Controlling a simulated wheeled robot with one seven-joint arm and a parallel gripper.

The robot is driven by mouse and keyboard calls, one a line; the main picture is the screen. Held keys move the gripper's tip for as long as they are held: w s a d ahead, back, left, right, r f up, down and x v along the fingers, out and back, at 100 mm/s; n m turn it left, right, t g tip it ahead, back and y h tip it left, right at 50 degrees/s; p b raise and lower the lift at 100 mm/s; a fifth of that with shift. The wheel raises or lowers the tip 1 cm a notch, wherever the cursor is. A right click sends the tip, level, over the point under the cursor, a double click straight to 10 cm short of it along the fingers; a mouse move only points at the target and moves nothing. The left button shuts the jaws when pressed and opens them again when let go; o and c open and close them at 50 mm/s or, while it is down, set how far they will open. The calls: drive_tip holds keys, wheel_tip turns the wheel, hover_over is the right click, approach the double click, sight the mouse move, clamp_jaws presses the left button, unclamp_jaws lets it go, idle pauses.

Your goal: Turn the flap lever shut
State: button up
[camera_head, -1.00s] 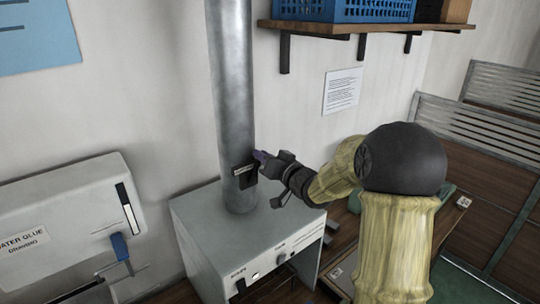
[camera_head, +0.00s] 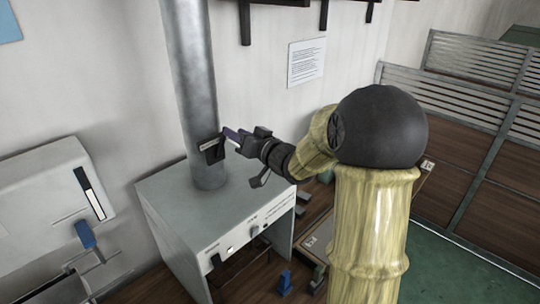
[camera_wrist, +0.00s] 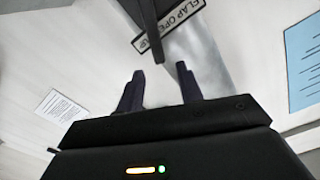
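The flap lever (camera_wrist: 151,28) is a dark bar in the wrist view, running down from the top edge across a white label (camera_wrist: 178,18) that reads "FLAP OPEN". In the head view its dark plate and pale label (camera_head: 211,147) sit on the front of a grey metal pipe (camera_head: 187,80). My gripper (camera_wrist: 159,67) is open, with two dark purple fingers apart and nothing held. The lever's lower end shows in the gap near the fingertips; I cannot tell whether it touches them. In the head view my gripper (camera_head: 230,136) is just right of the plate.
The pipe rises from a grey box (camera_head: 215,220) with knobs and a lit switch. A white wall unit with a blue handle (camera_head: 85,234) is at the left. A paper notice (camera_head: 307,62) hangs on the wall. Slatted panels (camera_head: 460,120) stand at the right.

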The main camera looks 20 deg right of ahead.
drive_tip(key=b+v, duration=0.3)
drive_tip(key=v, duration=1)
drive_tip(key=shift+s+b, duration=0.2)
drive_tip(key=shift+b, duration=0.1)
drive_tip(key=shift+d, duration=0.1)
drive_tip(key=c, duration=0.6)
drive_tip(key=shift+w+f+h, duration=0.3)
drive_tip(key=shift+f+h, duration=0.1)
drive_tip(key=shift+h, duration=0.1)
clamp_jaws()
wheel_tip(320, 180, down, 14)
drive_tip(key=s+m+g+h, duration=0.2)
drive_tip(key=g+h, duration=0.3)
drive_tip(key=h, duration=0.2)
drive_tip(key=s+a+f+n+g, duration=0.1)
drive_tip(key=s+a+f+g, duration=0.2)
drive_tip(key=s, duration=0.3)
drive_tip(key=s+a+f+g+b, duration=0.1)
drive_tip(key=s+a+f+g, duration=0.3)
drive_tip(key=s+f+g, duration=0.1)
drive_tip(key=s+f, duration=0.1)
drive_tip(key=s, duration=0.1)
drive_tip(key=shift+s+a+f+n+g, duration=0.25)
drive_tip(key=shift+a+f+n+g, duration=0.05)
drive_tip(key=shift+n+g, duration=0.1)
